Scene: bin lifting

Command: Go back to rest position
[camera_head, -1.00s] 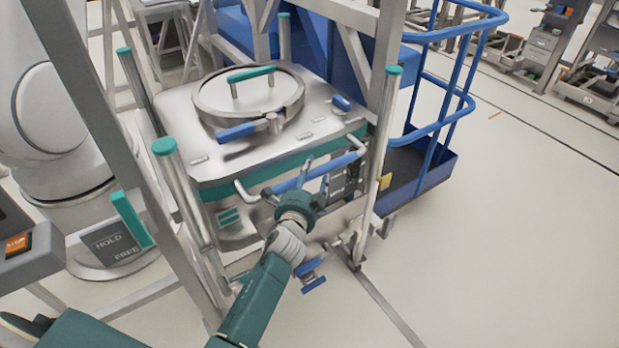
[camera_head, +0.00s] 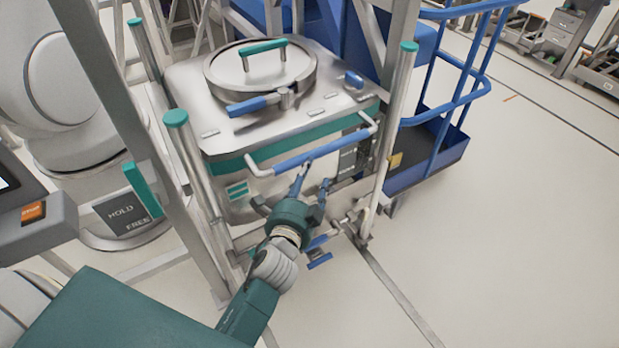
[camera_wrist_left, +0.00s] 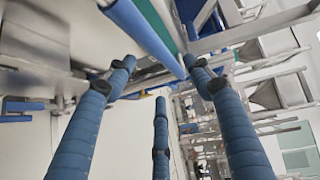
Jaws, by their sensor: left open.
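My left gripper (camera_head: 314,178) is open and empty, with its fingers spread just below and in front of the blue-sleeved front handle (camera_head: 318,152) of the metal bin (camera_head: 240,190). In the left wrist view the three blue fingers (camera_wrist_left: 158,85) point up with nothing between them, and the blue bar (camera_wrist_left: 140,25) lies beyond their tips. The bin has a round lid (camera_head: 262,75) with a teal handle and a blue latch, and it stands upright between metal posts. My right gripper is not in view.
A teal-capped post (camera_head: 401,110) stands right of the bin. A blue railed platform (camera_head: 425,155) is behind it. A grey frame post and a HOLD/FREE panel (camera_head: 128,212) stand at the left.

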